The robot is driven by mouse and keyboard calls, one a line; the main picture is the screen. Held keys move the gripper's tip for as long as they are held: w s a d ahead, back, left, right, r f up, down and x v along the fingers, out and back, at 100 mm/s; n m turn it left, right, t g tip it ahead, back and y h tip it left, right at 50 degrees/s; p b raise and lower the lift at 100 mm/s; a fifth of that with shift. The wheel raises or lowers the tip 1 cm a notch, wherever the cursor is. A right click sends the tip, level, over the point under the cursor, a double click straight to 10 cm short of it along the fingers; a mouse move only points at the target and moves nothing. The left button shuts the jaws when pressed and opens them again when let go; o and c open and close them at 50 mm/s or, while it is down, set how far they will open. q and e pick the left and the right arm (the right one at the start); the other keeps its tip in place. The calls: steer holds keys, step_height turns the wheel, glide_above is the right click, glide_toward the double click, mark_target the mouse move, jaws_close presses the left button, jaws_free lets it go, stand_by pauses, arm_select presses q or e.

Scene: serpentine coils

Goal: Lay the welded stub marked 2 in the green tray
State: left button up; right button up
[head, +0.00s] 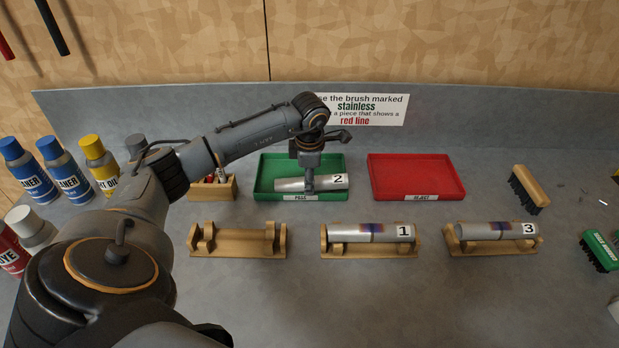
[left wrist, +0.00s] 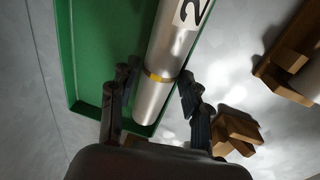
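The welded stub marked 2 (head: 318,184) is a silver tube with a white number label at its right end. It lies in the green tray (head: 262,187), slightly tilted across it. In the left wrist view the stub (left wrist: 165,55) shows a thin gold band round its middle. My left gripper (head: 309,186) points down over the stub. In the left wrist view its fingers (left wrist: 156,78) stand on either side of the stub, spread open, with a gap visible on the left side. My right gripper is out of view.
A red tray (head: 416,178) stands right of the green one. In front, an empty wooden cradle (head: 238,241) sits left of cradles holding stub 1 (head: 370,233) and stub 3 (head: 495,231). Brushes (head: 530,188) lie at right; spray cans (head: 28,170) stand at left.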

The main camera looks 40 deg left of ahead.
arm_select(q)
steer(key=shift+o, duration=0.4)
steer(key=shift+r, duration=0.1)
steer(key=shift+r+p, duration=0.25)
steer(key=shift+p, duration=0.05)
steer(key=shift+r+p, duration=0.5)
steer(key=shift+r, duration=0.05)
steer(key=shift+r+b, duration=0.45)
steer(key=shift+b, duration=0.25)
step_height(320, 180, up, 10)
steer(key=s+d+b, duration=0.1)
steer(key=b, duration=0.1)
steer(key=shift+s+d+r, duration=0.15)
steer(key=shift+s+r, duration=0.05)
